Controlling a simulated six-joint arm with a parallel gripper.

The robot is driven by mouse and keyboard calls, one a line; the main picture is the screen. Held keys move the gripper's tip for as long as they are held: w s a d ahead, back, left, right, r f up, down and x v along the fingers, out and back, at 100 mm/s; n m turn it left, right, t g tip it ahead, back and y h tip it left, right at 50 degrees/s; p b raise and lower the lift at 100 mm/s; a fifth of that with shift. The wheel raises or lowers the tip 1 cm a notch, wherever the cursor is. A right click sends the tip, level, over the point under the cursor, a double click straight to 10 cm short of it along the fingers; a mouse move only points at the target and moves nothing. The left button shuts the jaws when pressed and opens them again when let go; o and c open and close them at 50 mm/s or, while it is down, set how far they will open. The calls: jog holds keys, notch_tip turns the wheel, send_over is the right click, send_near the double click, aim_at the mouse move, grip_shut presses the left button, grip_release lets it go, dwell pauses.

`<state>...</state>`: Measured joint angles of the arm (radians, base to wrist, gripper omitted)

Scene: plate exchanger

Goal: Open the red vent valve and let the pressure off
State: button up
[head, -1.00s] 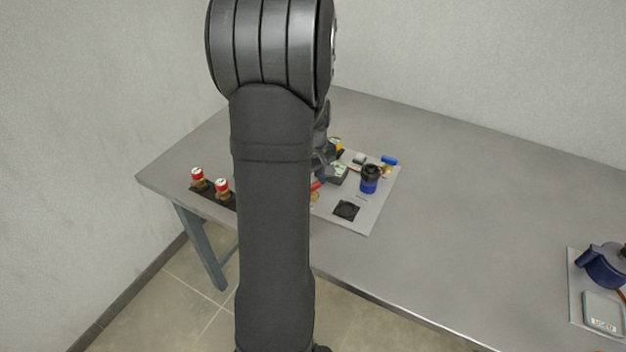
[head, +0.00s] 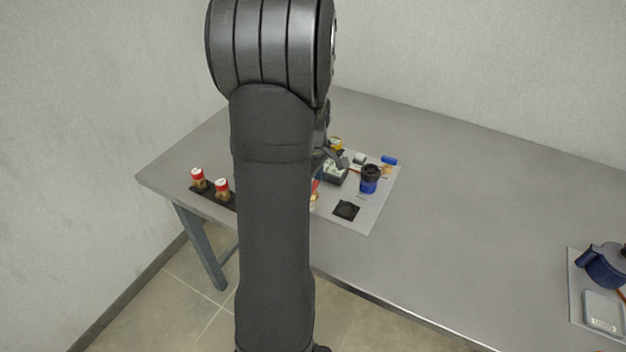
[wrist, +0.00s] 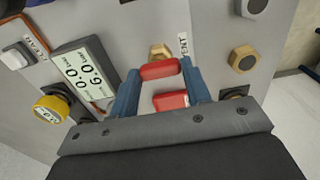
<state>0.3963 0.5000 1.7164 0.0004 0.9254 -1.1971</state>
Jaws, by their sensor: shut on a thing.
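In the wrist view the red vent valve handle (wrist: 160,70) sits between the two blue fingers of my gripper (wrist: 163,88), which is shut on it. A second red piece (wrist: 170,101) shows nearer the palm, also between the fingers. A brass fitting (wrist: 160,51) is just beyond the handle, beside a VENT label (wrist: 184,47). The display (wrist: 82,77) to the left shows two rows of digits, turned and hard to read. In the head view a bit of red (head: 315,186) shows beside my arm, which hides most of the valve and gripper.
A brass hex fitting (wrist: 243,59) is at the right. In the head view a blue-and-black part (head: 369,180) stands on the panel. Two red-topped fittings (head: 198,180) stand left. The table's middle is clear.

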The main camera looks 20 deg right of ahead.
jog(key=o, duration=1)
jog(key=shift+r, duration=0.1)
notch_tip(320, 180, up, 17)
jog(key=shift+r, duration=0.15)
notch_tip(320, 180, down, 18)
jog(key=shift+r, duration=0.25)
dwell(0.4)
jog(key=shift+r, duration=0.1)
